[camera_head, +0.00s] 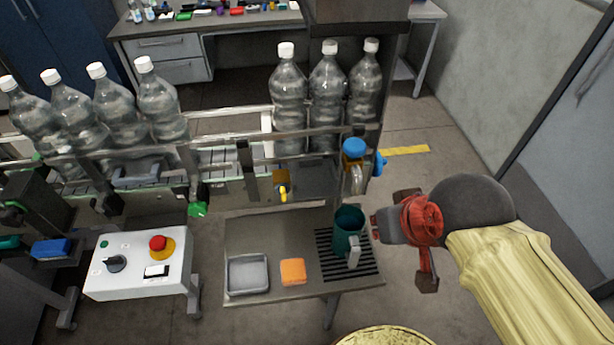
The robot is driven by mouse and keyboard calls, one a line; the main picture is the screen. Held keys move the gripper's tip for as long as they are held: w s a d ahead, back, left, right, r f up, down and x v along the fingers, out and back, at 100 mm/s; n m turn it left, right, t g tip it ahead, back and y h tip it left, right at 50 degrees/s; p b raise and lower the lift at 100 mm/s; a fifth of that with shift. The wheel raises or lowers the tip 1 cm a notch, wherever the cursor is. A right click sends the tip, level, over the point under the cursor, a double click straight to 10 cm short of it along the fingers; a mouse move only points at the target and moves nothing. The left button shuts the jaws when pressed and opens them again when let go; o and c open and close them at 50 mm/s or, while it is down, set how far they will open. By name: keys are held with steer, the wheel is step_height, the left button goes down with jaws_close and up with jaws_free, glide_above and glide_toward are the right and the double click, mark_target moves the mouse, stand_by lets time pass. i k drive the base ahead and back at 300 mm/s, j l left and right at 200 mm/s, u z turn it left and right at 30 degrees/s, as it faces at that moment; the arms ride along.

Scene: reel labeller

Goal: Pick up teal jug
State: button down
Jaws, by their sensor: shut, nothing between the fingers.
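The teal jug (347,232) stands upright with its open mouth up, on a black slatted drip grate at the right end of a small metal table.
The small table (250,232) also holds a grey tray (248,273) and an orange block (292,271). A blue-capped fixture (354,150) rises behind the jug. Large clear bottles (328,85) line the conveyor at the back. A white control box (135,263) stands left. Floor is open behind my arm.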

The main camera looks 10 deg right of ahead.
mark_target(349, 221)
steer(key=k+j+z, duration=0.2)
steer(key=z, duration=0.2)
steer(key=k+j+z, duration=0.55)
steer(key=z, duration=0.2)
